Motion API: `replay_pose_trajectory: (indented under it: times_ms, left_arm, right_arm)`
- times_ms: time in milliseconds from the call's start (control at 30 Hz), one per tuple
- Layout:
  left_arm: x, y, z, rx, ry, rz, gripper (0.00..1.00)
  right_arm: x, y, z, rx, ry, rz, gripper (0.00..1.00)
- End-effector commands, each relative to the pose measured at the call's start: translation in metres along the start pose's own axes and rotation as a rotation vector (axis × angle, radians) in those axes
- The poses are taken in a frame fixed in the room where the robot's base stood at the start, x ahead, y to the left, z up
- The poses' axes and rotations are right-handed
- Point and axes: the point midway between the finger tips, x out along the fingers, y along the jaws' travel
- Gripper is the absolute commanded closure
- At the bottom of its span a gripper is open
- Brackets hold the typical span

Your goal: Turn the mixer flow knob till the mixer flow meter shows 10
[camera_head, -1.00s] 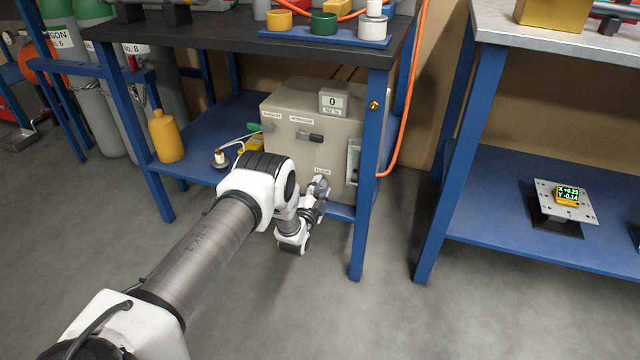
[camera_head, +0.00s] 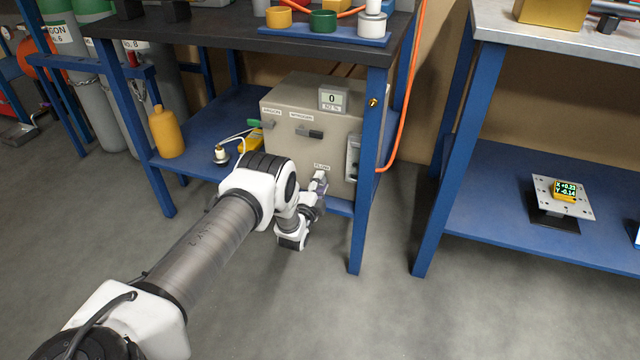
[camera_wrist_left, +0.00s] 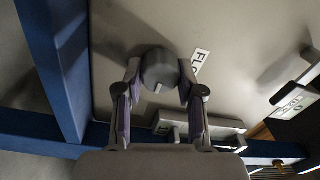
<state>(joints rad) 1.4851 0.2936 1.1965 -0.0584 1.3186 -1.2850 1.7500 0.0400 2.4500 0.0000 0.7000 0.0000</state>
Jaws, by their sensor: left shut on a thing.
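The mixer is a beige box (camera_head: 285,120) on the blue lower shelf under the dark bench. A small display (camera_head: 333,99) on its top reads 0, with what looks like N2 % under it. My left gripper (camera_head: 319,183) is at the lower right of the box's front, below the FLOW label (camera_head: 322,167). In the left wrist view, its fingers (camera_wrist_left: 160,78) are shut on a dark round knob (camera_wrist_left: 160,67) beside that label. The knob is hidden in the head view. My right gripper is out of view.
A blue table leg (camera_head: 369,170) stands close to the right of my gripper. A yellow bottle (camera_head: 166,133) stands on the shelf's left. The floor in front is clear.

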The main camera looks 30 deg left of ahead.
Motion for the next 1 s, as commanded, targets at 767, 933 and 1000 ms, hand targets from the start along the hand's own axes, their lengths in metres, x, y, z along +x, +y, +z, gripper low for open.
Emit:
replay_pose_trajectory:
  times_ms: [767, 933, 1000]
  left_arm:
    - [-0.053, 0.001, 0.001, -0.002, -0.003, 0.006, 0.37]
    - [-0.096, 0.001, 0.001, -0.001, -0.002, 0.005, 0.37]
    - [-0.108, 0.002, 0.000, -0.001, -0.001, 0.005, 0.37]
  right_arm:
    - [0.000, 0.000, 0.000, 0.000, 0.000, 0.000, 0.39]
    - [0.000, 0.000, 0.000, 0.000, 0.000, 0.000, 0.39]
    - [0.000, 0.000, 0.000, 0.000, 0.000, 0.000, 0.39]
